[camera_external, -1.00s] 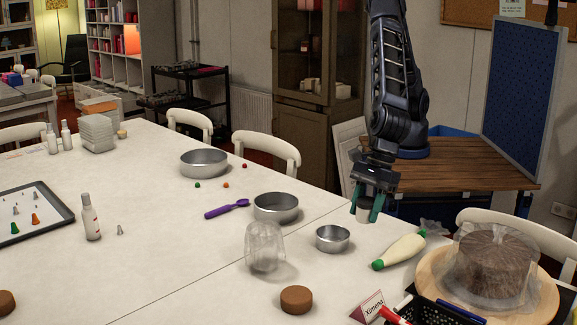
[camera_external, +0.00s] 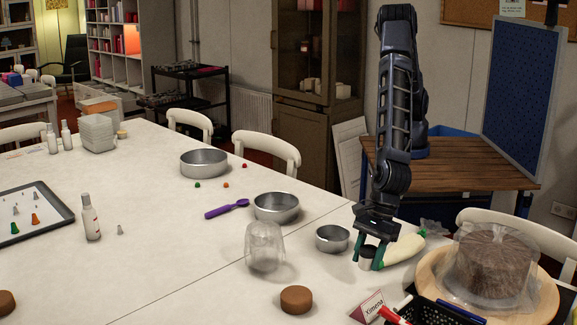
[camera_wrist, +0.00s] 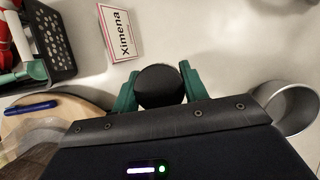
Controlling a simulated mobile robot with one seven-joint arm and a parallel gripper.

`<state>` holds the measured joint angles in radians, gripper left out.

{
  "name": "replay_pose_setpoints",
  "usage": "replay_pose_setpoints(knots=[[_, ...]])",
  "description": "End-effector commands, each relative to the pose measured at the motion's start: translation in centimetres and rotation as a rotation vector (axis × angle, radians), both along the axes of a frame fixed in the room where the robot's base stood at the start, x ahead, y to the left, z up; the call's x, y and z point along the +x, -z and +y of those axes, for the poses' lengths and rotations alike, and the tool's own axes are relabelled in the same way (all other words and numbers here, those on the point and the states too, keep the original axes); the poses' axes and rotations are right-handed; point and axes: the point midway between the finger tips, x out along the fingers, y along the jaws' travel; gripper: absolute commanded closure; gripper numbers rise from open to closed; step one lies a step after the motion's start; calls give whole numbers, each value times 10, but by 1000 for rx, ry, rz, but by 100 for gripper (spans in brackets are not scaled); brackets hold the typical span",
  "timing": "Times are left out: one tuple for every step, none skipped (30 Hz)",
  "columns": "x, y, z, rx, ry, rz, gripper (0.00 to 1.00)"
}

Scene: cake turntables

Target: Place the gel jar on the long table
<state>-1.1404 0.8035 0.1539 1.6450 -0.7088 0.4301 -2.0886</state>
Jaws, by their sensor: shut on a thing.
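My gripper (camera_external: 370,255) has green fingers and is shut on the gel jar (camera_external: 366,263), a small pale jar with a dark lid. In the wrist view the jar's round black lid (camera_wrist: 160,85) sits between the two green fingers. The jar is low over the right part of the white long table (camera_external: 330,285), between the small round tin (camera_external: 332,239) and the white piping bag with green ends (camera_external: 405,248). I cannot tell whether its base touches the table. My fingers hide part of the piping bag.
A cake under wrap (camera_external: 493,265) on a wooden turntable is at right. A clear plastic bag (camera_external: 264,246) and a brown disc (camera_external: 297,299) are left, with bare table between.

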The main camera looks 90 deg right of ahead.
Motion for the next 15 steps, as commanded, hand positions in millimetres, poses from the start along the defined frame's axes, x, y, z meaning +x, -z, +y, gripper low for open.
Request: replay_pose_setpoints(knots=[[-1, 8, 0, -2, -1, 0, 80], [-1, 12, 0, -2, -1, 0, 80], [0, 15, 0, -2, -1, 0, 80], [0, 17, 0, 0, 0, 0, 80], [0, 19, 0, 0, 0, 0, 80], [0, 20, 0, 0, 0, 0, 80], [0, 21, 0, 0, 0, 0, 80], [0, 22, 0, 0, 0, 0, 80], [0, 25, 0, 0, 0, 0, 80], [0, 27, 0, 0, -1, 0, 80], [0, 30, 0, -2, -1, 0, 80], [-1, 35, 0, -2, -1, 0, 80], [-1, 40, 0, -2, -1, 0, 80], [-1, 44, 0, -2, -1, 0, 80], [0, 49, 0, -2, -1, 0, 80]])
